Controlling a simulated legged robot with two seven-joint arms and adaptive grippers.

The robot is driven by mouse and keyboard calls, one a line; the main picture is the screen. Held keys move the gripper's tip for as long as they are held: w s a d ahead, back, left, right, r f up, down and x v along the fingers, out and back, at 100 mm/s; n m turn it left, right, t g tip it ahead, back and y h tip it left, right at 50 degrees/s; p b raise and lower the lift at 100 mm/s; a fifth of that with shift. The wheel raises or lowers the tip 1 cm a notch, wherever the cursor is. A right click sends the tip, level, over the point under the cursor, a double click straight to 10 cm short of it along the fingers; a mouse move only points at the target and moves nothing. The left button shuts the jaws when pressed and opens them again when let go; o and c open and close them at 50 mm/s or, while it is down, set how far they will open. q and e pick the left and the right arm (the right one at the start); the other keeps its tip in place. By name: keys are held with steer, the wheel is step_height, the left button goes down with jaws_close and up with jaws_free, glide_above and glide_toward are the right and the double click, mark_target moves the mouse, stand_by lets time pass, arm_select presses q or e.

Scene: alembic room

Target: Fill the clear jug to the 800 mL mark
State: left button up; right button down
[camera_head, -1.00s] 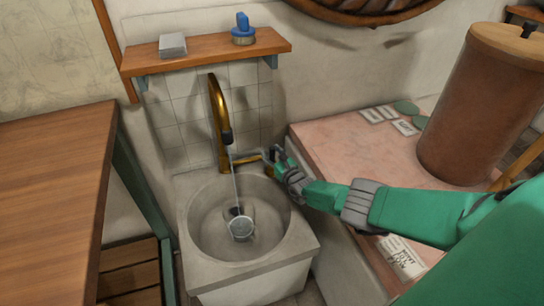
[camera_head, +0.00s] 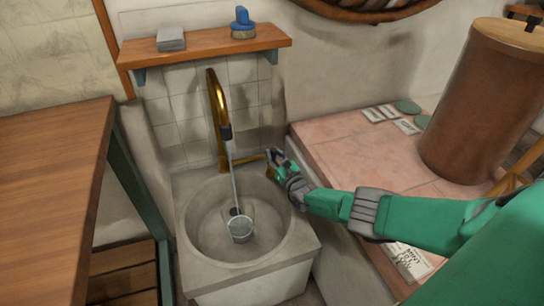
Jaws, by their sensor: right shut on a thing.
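The clear jug (camera_head: 240,229) stands in the round stone sink basin (camera_head: 200,225), small and see-through. Its marks and water level are too small to read. A thin stream of water (camera_head: 235,187) runs from the brass tap (camera_head: 218,108) down into the jug. My right gripper (camera_head: 271,160) is beside the tap's base, shut on the tap's side lever (camera_head: 252,158). The fingers hide the lever's end. My left gripper is not in view.
A wooden counter (camera_head: 50,180) is at the left. A shelf (camera_head: 205,50) with a grey block (camera_head: 171,39) and a blue brush (camera_head: 242,22) hangs above the tap. A tiled pink counter (camera_head: 350,155) with a large brown cylinder (camera_head: 485,100) is at the right.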

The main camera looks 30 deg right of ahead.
steer(key=shift+s+d+f, duration=0.1)
steer(key=shift+f, duration=0.1)
steer(key=c, duration=1.3)
jaws_free()
steer(key=shift+c, duration=0.2)
steer(key=shift+r, duration=0.1)
steer(key=shift+r, duration=4.85)
